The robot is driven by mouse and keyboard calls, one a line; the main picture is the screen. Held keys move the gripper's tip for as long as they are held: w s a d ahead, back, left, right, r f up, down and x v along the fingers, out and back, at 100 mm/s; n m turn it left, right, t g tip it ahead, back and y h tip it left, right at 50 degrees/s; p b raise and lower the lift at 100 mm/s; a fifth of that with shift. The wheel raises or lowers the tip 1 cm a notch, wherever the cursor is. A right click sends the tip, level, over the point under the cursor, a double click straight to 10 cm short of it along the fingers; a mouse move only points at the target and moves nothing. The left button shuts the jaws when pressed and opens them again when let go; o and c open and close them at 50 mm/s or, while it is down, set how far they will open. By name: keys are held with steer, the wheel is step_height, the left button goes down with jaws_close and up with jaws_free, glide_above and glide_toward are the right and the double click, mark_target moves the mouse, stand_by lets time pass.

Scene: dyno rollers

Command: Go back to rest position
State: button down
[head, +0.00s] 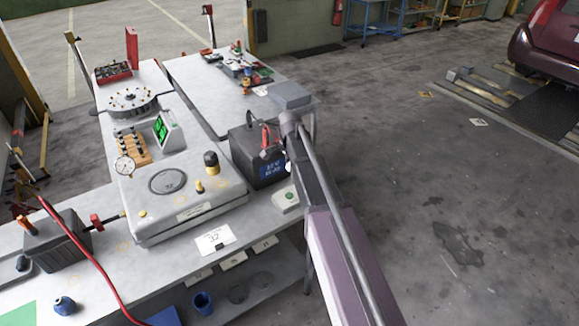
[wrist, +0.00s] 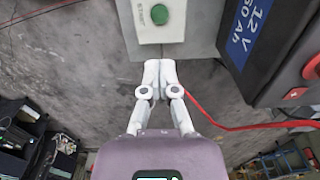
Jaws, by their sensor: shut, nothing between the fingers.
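My gripper (wrist: 160,70) is shut and empty in the wrist view, its two fingertips together just below a pale box with a round green button (wrist: 159,15). I cannot tell whether the fingertips touch the box. In the head view my arm reaches up from the lower right to the bench's right side, and my fingers are mostly hidden there. The green-button box (head: 287,197) sits at the bench's right edge, left of my arm.
A dark 12 V battery (head: 257,155) stands on the bench (head: 170,262) close to my arm; a red cable (wrist: 235,126) passes right of my gripper. A grey console (head: 185,192) is further left. Open floor (head: 430,190) lies right, with a red car (head: 550,50) beyond.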

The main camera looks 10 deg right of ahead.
stand_by(0.5)
steer(key=s+d+f+n+b, duration=0.1)
steer(key=s+f+n+b, duration=0.1)
steer(key=s+n, duration=1.1)
steer(key=shift+s+d+n, duration=0.2)
steer(key=shift+s+n, duration=0.1)
steer(key=shift+s, duration=4.8)
steer(key=shift+f, duration=0.1)
